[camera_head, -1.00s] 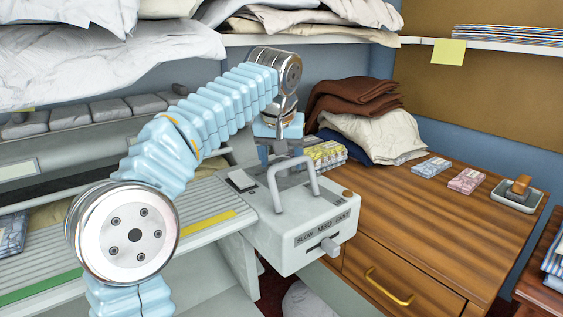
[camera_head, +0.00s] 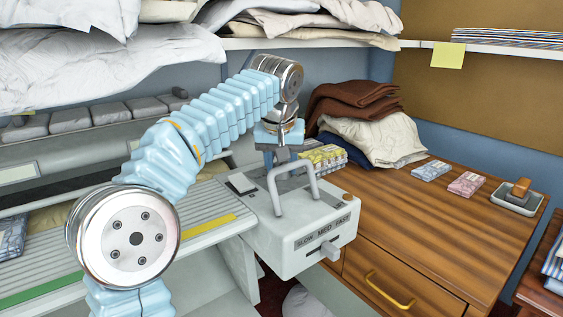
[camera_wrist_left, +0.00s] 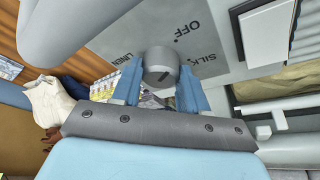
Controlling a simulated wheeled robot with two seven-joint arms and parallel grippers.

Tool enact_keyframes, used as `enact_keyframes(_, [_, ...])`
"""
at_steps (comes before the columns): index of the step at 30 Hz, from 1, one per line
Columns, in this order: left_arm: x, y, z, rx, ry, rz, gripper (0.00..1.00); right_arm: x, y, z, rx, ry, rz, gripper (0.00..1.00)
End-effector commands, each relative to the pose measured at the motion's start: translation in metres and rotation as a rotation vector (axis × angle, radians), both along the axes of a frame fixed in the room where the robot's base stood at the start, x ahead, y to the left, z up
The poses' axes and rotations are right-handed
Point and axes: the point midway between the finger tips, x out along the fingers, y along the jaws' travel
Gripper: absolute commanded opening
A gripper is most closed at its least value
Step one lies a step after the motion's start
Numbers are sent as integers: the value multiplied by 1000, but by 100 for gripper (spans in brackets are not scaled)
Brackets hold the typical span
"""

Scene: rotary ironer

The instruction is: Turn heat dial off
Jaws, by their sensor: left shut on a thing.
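The heat dial (camera_wrist_left: 161,66) is a grey round knob on a grey label plate (camera_wrist_left: 120,45) in the left wrist view. The plate reads OFF, SILK and LINEN; other marks are covered. My left gripper (camera_wrist_left: 160,86) has its two blue fingers on either side of the dial, shut on it. I cannot tell which mark the dial points to. In the head view my left gripper (camera_head: 282,152) reaches down to the top of the ironer's control box (camera_head: 300,235), behind a grey handle (camera_head: 293,185). The dial is hidden there. My right gripper is not in view.
The box front has a speed lever (camera_head: 328,250) under SLOW, MED, FAST. A rocker switch (camera_head: 241,183) sits left of the handle. A wooden cabinet (camera_head: 440,225) stands at right, with folded cloths (camera_head: 370,137) and small packs (camera_head: 431,170). Linens fill the shelf above.

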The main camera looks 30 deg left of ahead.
Motion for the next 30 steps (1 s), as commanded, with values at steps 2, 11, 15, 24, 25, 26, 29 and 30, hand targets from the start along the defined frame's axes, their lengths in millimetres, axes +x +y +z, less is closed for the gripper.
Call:
enact_keyframes(2, [0, 0, 1, 0, 1, 25, 13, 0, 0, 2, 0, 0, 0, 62])
enact_keyframes(11, [1, -2, 1, 1, 1, 225, 13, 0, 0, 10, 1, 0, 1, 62])
enact_keyframes(15, [2, -3, 1, 1, 1, 355, 13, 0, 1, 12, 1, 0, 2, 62])
enact_keyframes(24, [4, -4, 0, 2, 0, 644, 13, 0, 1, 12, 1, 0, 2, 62])
enact_keyframes(25, [4, -4, 0, 2, -1, 672, 13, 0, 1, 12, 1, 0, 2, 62])
enact_keyframes(26, [4, -4, 0, 2, -2, 701, 13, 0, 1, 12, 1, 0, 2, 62])
enact_keyframes(29, [4, -4, 0, 2, -2, 797, 13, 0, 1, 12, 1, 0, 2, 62])
enact_keyframes(30, [5, -4, 0, 2, -2, 835, 13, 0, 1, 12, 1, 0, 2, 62])
